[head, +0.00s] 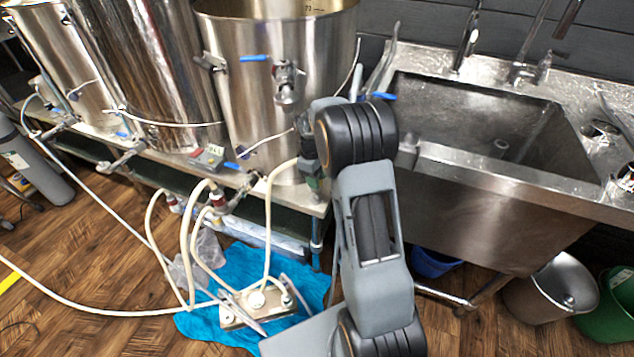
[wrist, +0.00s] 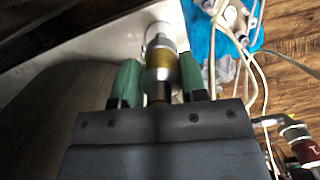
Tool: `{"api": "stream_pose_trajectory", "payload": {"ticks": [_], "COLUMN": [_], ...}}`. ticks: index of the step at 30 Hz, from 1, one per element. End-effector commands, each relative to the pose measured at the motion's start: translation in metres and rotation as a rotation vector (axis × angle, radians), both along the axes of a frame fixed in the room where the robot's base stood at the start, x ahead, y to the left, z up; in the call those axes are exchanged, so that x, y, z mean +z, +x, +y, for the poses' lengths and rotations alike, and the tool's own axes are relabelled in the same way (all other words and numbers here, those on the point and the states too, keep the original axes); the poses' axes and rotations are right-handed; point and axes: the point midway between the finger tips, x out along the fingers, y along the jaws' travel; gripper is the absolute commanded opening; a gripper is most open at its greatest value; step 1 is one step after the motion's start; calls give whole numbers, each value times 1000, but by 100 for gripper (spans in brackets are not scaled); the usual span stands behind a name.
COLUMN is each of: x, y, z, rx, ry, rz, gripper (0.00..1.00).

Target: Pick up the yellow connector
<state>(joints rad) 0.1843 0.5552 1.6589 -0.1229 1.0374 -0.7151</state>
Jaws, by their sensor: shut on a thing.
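The yellow connector (wrist: 163,72) shows in the wrist view as a metal fitting with a yellow-brown band and a pale end pointing away from me. My gripper (wrist: 159,78) has its two green fingers on either side of the connector, shut on it. A pale metal surface lies beyond it; I cannot tell whether the connector touches that surface. In the head view my gripper (head: 312,172) is beside the front of the right-hand kettle, at the bench edge. My arm hides most of it there, and I cannot make out the connector.
Steel kettles (head: 290,45) stand on a bench with valves and pale hoses. A red-banded fitting (wrist: 306,148) is at the wrist view's lower right. A plate chiller (head: 262,305) lies on a blue cloth (head: 205,328). A sink (head: 480,120) is at right, with buckets (head: 553,288) below.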

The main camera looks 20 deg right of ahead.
Motion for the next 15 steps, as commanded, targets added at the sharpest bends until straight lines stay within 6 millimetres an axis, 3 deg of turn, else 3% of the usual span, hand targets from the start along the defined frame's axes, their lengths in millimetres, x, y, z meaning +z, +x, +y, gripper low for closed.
{"api": "stream_pose_trajectory", "payload": {"ticks": [3, 15], "x": [30, 24], "y": [1, -84], "z": [0, 4], "rx": [0, 0], "ry": [-1, 0], "rz": [-4, 0], "gripper": [11, 11]}}
